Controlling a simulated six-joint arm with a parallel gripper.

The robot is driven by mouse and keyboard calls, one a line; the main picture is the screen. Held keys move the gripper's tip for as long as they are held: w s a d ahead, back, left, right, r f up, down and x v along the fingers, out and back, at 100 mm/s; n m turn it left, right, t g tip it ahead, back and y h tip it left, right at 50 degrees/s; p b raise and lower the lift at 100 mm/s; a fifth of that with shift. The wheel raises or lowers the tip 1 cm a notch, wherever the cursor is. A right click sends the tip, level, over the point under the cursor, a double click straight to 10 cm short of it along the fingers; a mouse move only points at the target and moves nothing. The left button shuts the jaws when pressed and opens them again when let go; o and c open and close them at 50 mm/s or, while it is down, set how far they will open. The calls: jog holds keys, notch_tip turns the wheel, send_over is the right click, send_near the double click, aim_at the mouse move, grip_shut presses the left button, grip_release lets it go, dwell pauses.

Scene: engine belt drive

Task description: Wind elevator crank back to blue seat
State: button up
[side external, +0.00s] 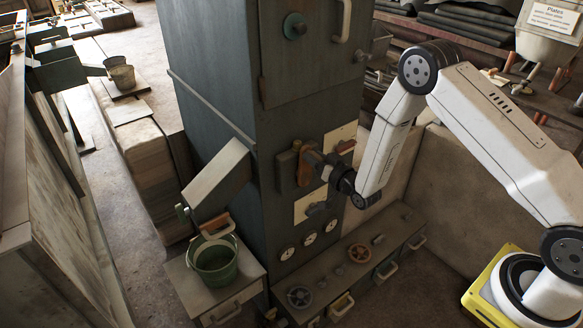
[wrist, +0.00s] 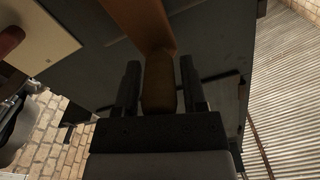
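The elevator crank is a brown-orange arm (side external: 304,170) on the front of the tall dark cabinet (side external: 215,80). In the wrist view its wide arm (wrist: 143,22) runs down to a darker brown grip (wrist: 158,85). My gripper (side external: 316,160) is at the crank, coming from the right. In the wrist view my gripper (wrist: 160,82) has one dark finger on each side of the grip. Thin dark strips beside the grip leave contact unclear. I cannot make out a blue seat in either view; the area behind the crank is partly hidden by my gripper.
A cream plate with a red-brown handle (side external: 346,147) is right of the crank. Below are a second cream plate (side external: 303,208), several round gauges (side external: 310,239) and a bench with handwheels (side external: 359,253). A green bucket (side external: 215,265) stands at lower left under a sloping chute (side external: 216,174).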

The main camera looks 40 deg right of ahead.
grip_shut()
dwell(1.2)
